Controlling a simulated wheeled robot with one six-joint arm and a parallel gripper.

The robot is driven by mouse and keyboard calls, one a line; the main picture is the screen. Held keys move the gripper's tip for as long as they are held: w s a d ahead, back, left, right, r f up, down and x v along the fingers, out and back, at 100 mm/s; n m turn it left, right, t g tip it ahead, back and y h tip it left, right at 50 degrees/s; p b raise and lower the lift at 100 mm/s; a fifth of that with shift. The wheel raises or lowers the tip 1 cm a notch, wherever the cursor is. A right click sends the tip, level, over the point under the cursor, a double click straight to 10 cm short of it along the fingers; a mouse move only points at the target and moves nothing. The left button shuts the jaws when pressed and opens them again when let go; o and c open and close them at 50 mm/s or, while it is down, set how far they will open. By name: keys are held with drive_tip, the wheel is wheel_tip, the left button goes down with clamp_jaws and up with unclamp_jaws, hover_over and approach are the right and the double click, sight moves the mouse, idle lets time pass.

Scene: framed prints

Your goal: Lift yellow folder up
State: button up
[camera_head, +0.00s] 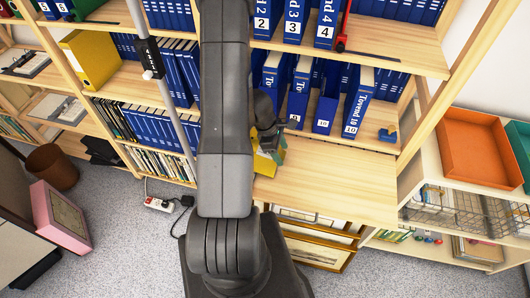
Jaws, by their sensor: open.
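A yellow folder or box (266,163) sits at the left end of the pale wooden shelf board (330,185), partly hidden behind my arm. My gripper (274,128) is just above and behind it, small and dark; it is open. I cannot tell whether its fingers touch the yellow thing. A second yellow binder (91,58) stands upright on the left shelf, well away from my gripper.
Blue numbered binders (326,105) stand behind my gripper, with more on the shelf above. A small blue object (388,135) lies to the right. A grey pole (158,75) rises at left. An orange tray (480,148) sits at right. The shelf board's right part is clear.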

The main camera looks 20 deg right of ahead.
drive_tip(key=shift+f, duration=0.1)
drive_tip(key=shift+c, duration=0.2)
drive_tip(key=c, duration=1.1)
